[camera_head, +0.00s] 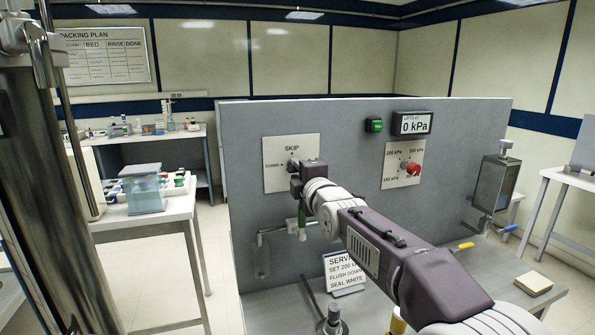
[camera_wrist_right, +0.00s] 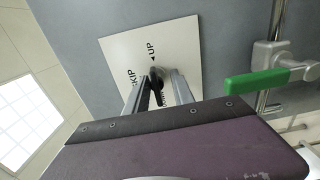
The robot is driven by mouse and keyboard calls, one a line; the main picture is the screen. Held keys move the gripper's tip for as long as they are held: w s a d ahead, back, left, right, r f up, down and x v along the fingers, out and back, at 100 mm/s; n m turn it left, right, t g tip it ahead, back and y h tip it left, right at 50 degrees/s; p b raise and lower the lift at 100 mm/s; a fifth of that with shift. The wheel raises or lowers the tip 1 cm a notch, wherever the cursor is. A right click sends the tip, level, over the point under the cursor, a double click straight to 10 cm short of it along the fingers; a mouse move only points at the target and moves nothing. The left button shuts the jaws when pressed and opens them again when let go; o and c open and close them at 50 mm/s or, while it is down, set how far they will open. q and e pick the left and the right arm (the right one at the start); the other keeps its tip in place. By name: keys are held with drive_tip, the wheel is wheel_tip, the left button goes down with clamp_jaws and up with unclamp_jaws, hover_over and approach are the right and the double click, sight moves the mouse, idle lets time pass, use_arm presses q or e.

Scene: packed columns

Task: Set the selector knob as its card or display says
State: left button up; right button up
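The selector knob (camera_wrist_right: 157,80) is a small dark knob on a white plate (camera_head: 276,178) with the words SKIP, UP and DOWN. In the head view, my right gripper (camera_head: 294,172) is at the plate and covers part of it. In the right wrist view, its two fingers (camera_wrist_right: 160,92) stand on either side of the knob, with a gap visible. The knob's exact setting is hard to tell. A service card (camera_head: 345,273) reads SET 200, FLUSH DOWN, SEAL WHITE; my arm hides its right edge. A display (camera_head: 413,123) reads 0 kPa. My left gripper is not in view.
A red knob (camera_head: 413,169) on a kPa plate and a green button (camera_head: 374,125) are on the same grey panel (camera_head: 350,140). A green-handled valve (camera_wrist_right: 258,85) is close beside my right gripper. A bench with a glass tank (camera_head: 143,190) stands at left.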

drive_tip(key=shift+r, duration=0.15)
drive_tip(key=shift+s+d, duration=0.1)
drive_tip(key=shift+s, duration=0.25)
drive_tip(key=b+v, duration=0.2)
drive_tip(key=v, duration=0.6)
drive_tip(key=shift+s, duration=0.15)
drive_tip(key=shift+d, duration=0.1)
